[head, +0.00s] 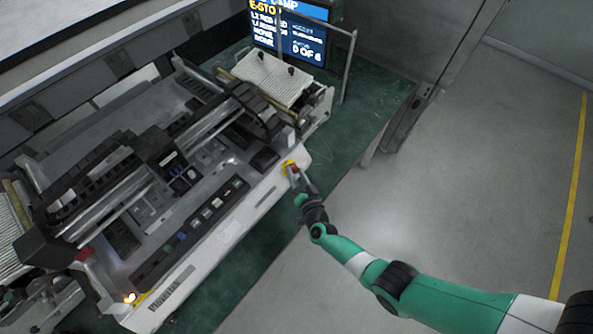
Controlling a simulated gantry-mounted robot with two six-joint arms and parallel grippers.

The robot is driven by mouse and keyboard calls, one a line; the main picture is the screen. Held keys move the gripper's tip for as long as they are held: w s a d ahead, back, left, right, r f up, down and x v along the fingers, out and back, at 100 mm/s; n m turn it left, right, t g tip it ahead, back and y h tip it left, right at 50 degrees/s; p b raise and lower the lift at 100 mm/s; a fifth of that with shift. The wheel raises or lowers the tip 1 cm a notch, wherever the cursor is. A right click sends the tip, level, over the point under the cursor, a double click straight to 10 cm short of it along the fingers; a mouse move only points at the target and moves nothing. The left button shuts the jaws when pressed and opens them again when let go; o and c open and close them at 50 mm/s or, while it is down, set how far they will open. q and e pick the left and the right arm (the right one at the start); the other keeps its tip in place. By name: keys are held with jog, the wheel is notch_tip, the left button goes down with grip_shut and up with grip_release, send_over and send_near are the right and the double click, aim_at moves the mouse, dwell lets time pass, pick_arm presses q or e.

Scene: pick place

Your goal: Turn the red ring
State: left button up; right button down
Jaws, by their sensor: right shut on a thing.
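The red ring (293,169) is a small red part on a yellow base (286,166) at the right front corner of the white machine (262,195). My right gripper (294,174) reaches in from the lower right and is shut on the red ring. Its fingers hide part of the ring, so its exact angle cannot be told. My left gripper is not in view.
The machine stands on a green table (340,130) with rails and cable chains on top. A screen (290,30) behind it shows "E-STOP" and "0 OF 6". A metal post frame (350,65) stands near the screen. The grey floor at right is clear.

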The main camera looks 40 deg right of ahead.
dwell(0.3)
jog(key=shift+c, duration=1.4)
grip_release()
jog(key=shift+s+a+r+p, duration=0.2)
jog(key=shift+s+a+p, duration=0.05)
jog(key=shift+s+p, duration=0.15)
jog(key=p+v, duration=0.5)
jog(key=v, duration=0.5)
jog(key=shift+s, duration=0.3)
